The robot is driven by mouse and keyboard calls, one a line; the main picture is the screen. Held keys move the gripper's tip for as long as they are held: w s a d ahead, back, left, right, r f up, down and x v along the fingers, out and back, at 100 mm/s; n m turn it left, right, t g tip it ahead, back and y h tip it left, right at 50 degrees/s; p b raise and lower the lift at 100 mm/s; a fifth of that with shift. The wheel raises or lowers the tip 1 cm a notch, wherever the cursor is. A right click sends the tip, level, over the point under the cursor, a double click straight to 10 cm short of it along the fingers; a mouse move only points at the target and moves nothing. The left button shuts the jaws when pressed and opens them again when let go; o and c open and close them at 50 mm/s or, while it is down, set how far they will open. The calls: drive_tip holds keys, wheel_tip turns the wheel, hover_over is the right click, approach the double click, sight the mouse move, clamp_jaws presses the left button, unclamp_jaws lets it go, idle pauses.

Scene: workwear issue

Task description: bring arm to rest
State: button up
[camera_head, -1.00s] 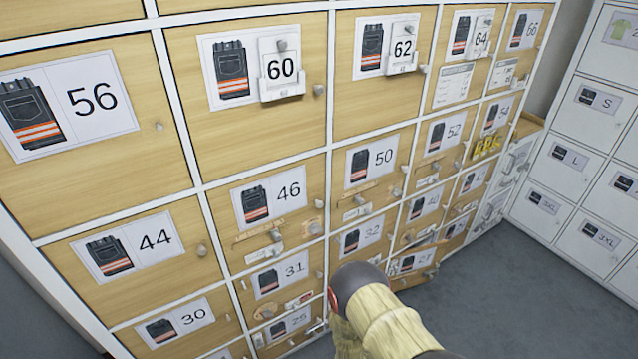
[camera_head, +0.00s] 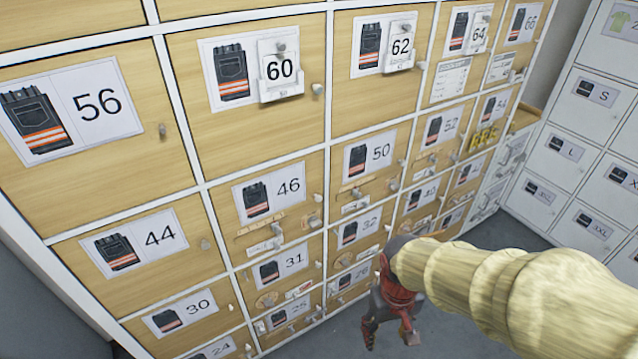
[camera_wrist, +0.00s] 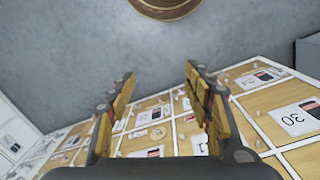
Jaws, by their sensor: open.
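My gripper (camera_head: 390,336) hangs at the end of my arm in the head view, low in front of the wooden lockers (camera_head: 170,85) near the doors marked 32 and 28. It points down toward the grey floor. In the wrist view my gripper (camera_wrist: 155,85) has its two fingers spread wide with nothing between them. Floor and locker doors show past the fingers. No object is held.
Locker doors with small knobs (camera_head: 162,130) stand close on the left of the arm. White lockers (camera_head: 590,105) stand at the right. Grey floor (camera_head: 465,330) lies open below. A round brown object (camera_wrist: 165,8) shows at the wrist view's top edge.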

drive_tip(key=s+d+r+m+t+p, duration=0.1)
drive_tip(key=s+d+r+t, duration=0.1)
drive_tip(key=r, duration=0.9)
drive_tip(key=s+d+r+m+t+p, duration=0.1)
drive_tip(key=s+d+r+t+p, duration=0.1)
drive_tip(key=r, duration=0.8)
drive_tip(key=shift+r+t, duration=0.35)
drive_tip(key=shift+t, duration=0.55)
drive_tip(key=shift+c, duration=0.5)
